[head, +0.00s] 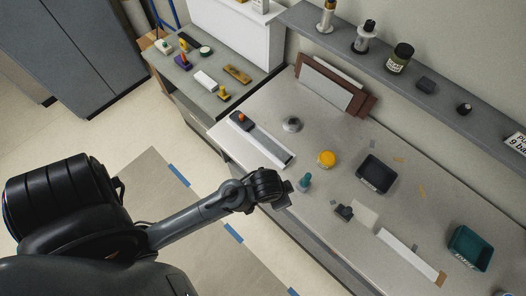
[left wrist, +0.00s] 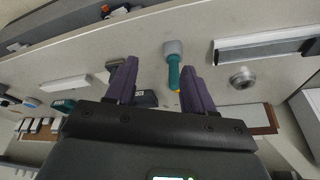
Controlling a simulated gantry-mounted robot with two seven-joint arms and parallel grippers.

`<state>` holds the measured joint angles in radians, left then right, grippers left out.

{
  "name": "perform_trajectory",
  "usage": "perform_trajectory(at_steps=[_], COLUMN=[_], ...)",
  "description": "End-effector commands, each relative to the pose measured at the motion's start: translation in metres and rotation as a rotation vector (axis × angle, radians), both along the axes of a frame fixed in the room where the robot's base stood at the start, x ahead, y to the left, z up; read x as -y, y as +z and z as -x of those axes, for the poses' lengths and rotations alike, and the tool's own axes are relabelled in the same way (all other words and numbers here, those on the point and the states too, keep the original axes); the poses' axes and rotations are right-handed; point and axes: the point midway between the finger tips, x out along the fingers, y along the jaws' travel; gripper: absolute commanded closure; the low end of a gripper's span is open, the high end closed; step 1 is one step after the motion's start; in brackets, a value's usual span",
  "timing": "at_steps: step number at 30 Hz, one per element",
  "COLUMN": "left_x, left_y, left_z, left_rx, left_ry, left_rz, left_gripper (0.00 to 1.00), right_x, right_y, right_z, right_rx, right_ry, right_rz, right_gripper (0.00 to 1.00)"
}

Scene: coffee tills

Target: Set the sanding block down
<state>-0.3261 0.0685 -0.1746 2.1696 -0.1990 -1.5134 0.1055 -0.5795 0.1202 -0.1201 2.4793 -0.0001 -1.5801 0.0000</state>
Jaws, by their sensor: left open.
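My left gripper (head: 284,194) hangs above the front of the grey workbench. In the left wrist view its two purple fingers (left wrist: 158,84) are apart with nothing held between them. A small dark block (head: 344,212) lies on the bench right of the gripper. Another dark block with an orange top (head: 240,120) sits at the end of a long pale strip. I cannot tell which is the sanding block. My right gripper is out of view.
The workbench (head: 330,128) also holds a yellow round tin (head: 326,159), a black tray (head: 375,174), a metal round piece (head: 291,124), a white strip (head: 405,255) and a teal bin (head: 469,248). A shelf (head: 440,98) runs along the wall. Bench between items is partly clear.

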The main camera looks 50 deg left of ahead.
Motion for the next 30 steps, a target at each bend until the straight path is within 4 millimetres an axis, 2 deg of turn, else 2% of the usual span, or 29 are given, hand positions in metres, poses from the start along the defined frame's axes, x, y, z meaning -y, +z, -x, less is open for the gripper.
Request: perform_trajectory(at_steps=[1,3,6,9,13,30], left_x=[-0.012,-0.026,-0.038,-0.046,-0.049,-0.048], left_y=[0.009,0.022,0.037,0.046,0.051,0.051], left_z=[0.021,0.041,0.062,0.074,0.079,0.079], left_rx=[-0.004,-0.007,-0.009,-0.010,-0.010,-0.010], left_ry=[0.028,0.059,0.089,0.108,0.113,0.113], left_rz=[-0.004,-0.007,-0.009,-0.010,-0.010,-0.010], left_gripper=[0.47,0.47,0.47,0.47,0.47,0.47], right_x=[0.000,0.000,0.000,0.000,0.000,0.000], right_y=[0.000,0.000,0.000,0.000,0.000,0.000], right_z=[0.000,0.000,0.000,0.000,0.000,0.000], right_rx=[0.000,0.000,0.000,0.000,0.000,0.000], right_ry=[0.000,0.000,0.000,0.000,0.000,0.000], right_rz=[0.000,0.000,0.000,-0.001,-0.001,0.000], right_gripper=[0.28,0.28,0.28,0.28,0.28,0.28])
